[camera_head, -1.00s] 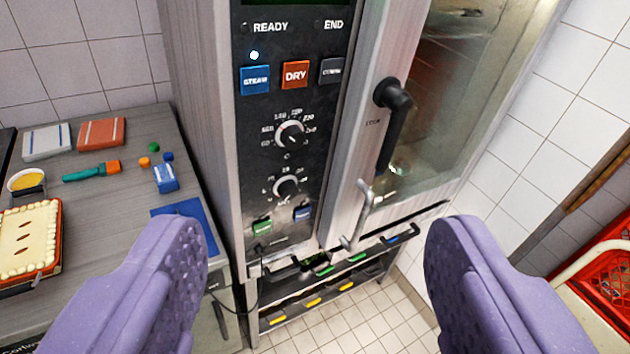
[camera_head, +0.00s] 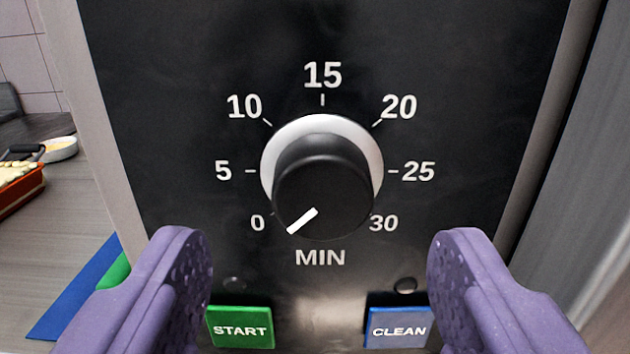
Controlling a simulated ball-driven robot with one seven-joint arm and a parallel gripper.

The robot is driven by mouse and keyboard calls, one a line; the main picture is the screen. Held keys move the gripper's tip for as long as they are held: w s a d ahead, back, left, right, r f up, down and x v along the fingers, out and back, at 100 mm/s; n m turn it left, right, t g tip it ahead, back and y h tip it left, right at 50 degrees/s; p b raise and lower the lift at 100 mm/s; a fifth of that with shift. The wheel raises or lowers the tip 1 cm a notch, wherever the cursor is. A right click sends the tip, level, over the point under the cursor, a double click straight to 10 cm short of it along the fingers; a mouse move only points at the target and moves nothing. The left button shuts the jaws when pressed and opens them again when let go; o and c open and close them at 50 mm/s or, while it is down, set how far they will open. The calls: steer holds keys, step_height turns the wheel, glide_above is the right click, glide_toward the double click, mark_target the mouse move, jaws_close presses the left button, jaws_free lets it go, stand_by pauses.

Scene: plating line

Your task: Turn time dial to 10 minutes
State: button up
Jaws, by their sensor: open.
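The time dial (camera_head: 322,185) is a black round knob with a pale ring behind it, on the oven's black panel. Its white pointer mark is at the lower left, towards the 0 of a MIN scale running 0 to 30. The 10 mark (camera_head: 245,107) is at the upper left of the knob. My gripper (camera_head: 318,250) has two purple fingers, wide apart and empty. One finger is low left of the knob and the other low right, in front of the panel. Neither appears to touch the knob.
A green START button (camera_head: 240,327) and a blue CLEAN button (camera_head: 398,328) sit below the dial, close to the fingers. A grey counter (camera_head: 70,220) at left holds a blue mat (camera_head: 75,290) and a pie in a red dish (camera_head: 22,190).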

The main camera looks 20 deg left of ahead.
mark_target(325, 196)
steer(key=b+x, duration=0.1)
steer(key=x, duration=0.3)
steer(key=shift+w, duration=0.4)
steer(key=c, duration=1)
steer(key=shift+c, duration=0.2)
